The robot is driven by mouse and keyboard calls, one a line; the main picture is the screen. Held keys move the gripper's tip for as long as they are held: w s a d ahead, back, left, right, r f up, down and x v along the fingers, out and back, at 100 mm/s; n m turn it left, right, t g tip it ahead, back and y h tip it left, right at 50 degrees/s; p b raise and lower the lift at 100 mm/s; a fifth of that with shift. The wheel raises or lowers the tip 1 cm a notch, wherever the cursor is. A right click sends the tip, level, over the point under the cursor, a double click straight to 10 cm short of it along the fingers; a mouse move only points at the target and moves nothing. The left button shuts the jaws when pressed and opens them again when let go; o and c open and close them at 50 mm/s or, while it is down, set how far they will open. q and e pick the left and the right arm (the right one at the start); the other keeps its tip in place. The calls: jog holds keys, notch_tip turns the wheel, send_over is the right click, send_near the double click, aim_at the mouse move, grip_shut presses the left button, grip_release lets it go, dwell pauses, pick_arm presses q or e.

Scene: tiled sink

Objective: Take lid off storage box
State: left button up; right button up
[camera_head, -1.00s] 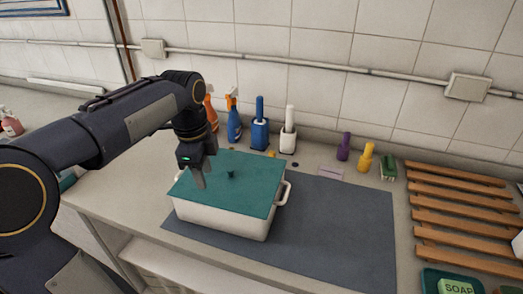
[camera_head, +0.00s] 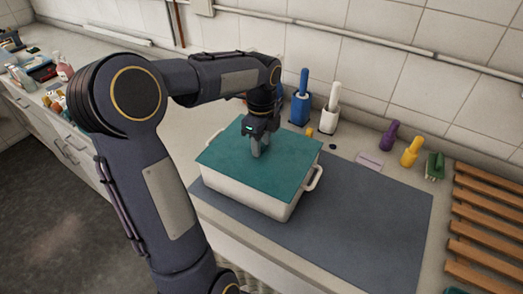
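The storage box (camera_head: 245,195) is white with side handles and stands on a dark grey mat (camera_head: 350,230). Its flat teal lid (camera_head: 285,165) lies on top of it. My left gripper (camera_head: 259,150) points down at the middle of the lid, with its fingertips at or just above the surface. The lid's small dark knob is hidden behind the fingers. I cannot tell whether the fingers are closed around it. My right gripper is not in view.
Behind the box stand a blue brush holder (camera_head: 300,106) and a white one (camera_head: 329,118). A purple bottle (camera_head: 389,136), a yellow bottle (camera_head: 411,152) and a green brush (camera_head: 434,166) stand along the wall. A wooden slatted rack (camera_head: 485,220) lies at right. The mat right of the box is clear.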

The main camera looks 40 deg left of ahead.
pick_arm(q)
jog(key=shift+f, duration=0.15)
grip_shut()
